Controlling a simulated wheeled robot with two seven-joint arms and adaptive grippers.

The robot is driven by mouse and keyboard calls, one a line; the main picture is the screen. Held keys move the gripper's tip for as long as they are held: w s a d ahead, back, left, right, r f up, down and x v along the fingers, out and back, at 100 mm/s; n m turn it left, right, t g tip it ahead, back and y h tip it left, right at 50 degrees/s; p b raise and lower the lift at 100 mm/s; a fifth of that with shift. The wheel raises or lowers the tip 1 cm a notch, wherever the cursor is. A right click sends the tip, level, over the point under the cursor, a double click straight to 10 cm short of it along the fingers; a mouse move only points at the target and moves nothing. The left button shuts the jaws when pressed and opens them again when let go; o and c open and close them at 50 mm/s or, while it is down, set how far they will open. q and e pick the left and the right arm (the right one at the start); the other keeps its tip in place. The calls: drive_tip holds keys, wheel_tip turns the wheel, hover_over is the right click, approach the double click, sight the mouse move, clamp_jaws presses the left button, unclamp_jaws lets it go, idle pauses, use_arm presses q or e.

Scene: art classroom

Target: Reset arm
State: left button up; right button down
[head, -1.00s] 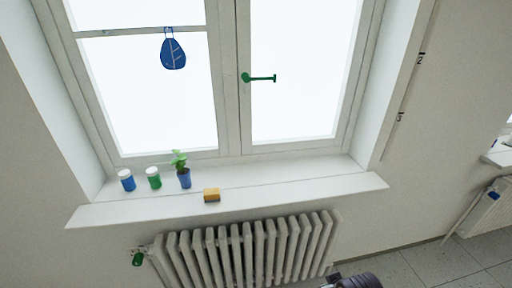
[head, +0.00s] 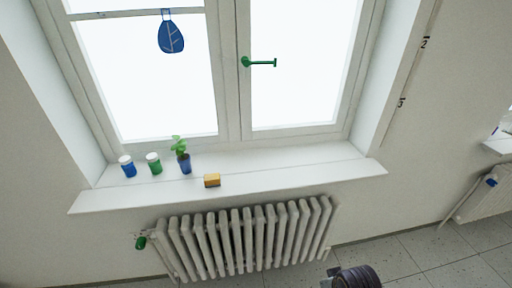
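Part of my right arm or gripper (head: 352,277), dark grey and ribbed, shows at the bottom edge right of centre, below the radiator. Its fingers cannot be made out, so whether it is open or shut does not show. It is apart from the windowsill and its objects. My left gripper is not in view.
The white windowsill (head: 300,168) holds a blue jar (head: 127,167), a green jar (head: 154,164), a potted plant (head: 184,163) and a yellow sponge-like block (head: 212,181). A radiator (head: 240,240) stands below. A green handle (head: 258,62) is on the window. Floor at right is clear.

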drive_tip(key=s+f+g, duration=0.1)
drive_tip(key=s+f, duration=0.2)
drive_tip(key=f, duration=1.2)
drive_tip(key=s+f, duration=0.2)
drive_tip(key=f, duration=1.4)
drive_tip(key=s+d+f, duration=0.2)
drive_tip(key=s+f, duration=0.6)
drive_tip(key=s, duration=0.2)
drive_tip(key=s+d+f+g, duration=0.1)
drive_tip(key=s+d+f, duration=0.1)
drive_tip(key=s+f, duration=0.7)
drive_tip(key=shift+s+d+f+b, duration=0.15)
drive_tip(key=shift+s+f+b, duration=0.2)
drive_tip(key=shift+s, duration=0.7)
drive_tip(key=c, duration=2.2)
unclamp_jaws()
drive_tip(key=shift+r, duration=0.1)
